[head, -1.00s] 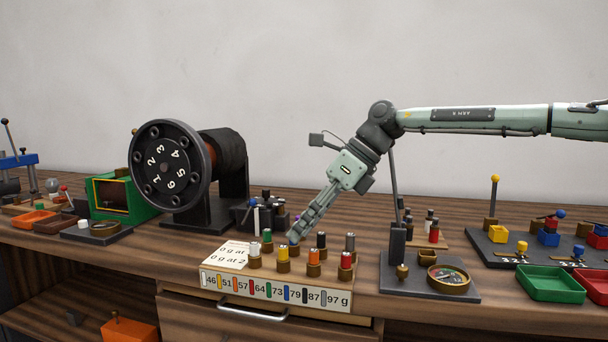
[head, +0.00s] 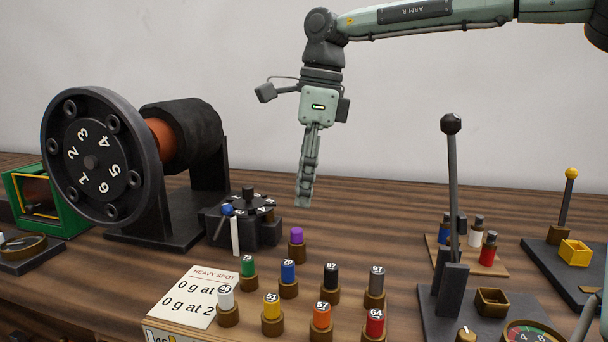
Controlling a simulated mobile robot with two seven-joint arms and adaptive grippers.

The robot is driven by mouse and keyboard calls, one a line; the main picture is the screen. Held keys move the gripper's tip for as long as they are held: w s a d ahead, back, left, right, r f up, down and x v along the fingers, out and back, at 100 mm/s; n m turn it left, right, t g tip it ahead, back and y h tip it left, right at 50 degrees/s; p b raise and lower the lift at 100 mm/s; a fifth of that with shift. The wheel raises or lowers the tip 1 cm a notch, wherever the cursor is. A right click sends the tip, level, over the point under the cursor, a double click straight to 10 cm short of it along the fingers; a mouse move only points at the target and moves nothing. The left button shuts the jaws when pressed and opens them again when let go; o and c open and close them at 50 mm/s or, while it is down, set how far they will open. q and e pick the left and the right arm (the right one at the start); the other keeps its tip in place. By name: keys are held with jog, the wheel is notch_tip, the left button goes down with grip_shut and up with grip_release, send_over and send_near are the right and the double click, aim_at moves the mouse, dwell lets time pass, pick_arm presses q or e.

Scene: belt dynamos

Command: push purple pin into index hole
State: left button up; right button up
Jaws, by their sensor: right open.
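The purple pin (head: 296,236) stands upright in a brown collar on the bench, right of a black indexing block (head: 245,228). The block has a numbered round top, a blue-ball lever (head: 226,211) and a white upright post. I cannot make out the index hole; it may be on this block. My right gripper (head: 304,200) points straight down above and slightly behind the pin in the picture, apart from it. It is seen edge-on, open, with nothing visible in it.
A large black numbered wheel (head: 92,160) on a stand is at left. Several numbered weights with coloured tops, such as the orange one (head: 321,315), stand in front. A tall black lever (head: 452,190) rises at right. Bare bench lies right of the pin.

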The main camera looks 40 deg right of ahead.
aim_at(297, 229)
jog(key=f, duration=0.4)
jog(key=a+f, duration=0.1)
jog(key=f, duration=0.2)
jog(key=shift+w, duration=0.2)
pick_arm(q)
jog(key=shift+s+a+f, duration=0.15)
jog(key=shift+s+f, duration=0.35)
jog(key=shift+f, duration=0.05)
pick_arm(e)
grip_shut()
pick_arm(q)
jog(key=shift+w+r, duration=0.1)
jog(key=shift+w, duration=0.1)
jog(key=shift+a, duration=0.1)
pick_arm(e)
jog(key=shift+r, duration=0.1)
jog(key=shift+r+p, duration=0.65)
jog(key=shift+r, duration=0.55)
pick_arm(q)
jog(key=shift+s+r, duration=0.1)
jog(key=shift+r, duration=0.35)
pick_arm(e)
jog(key=shift+r, duration=1)
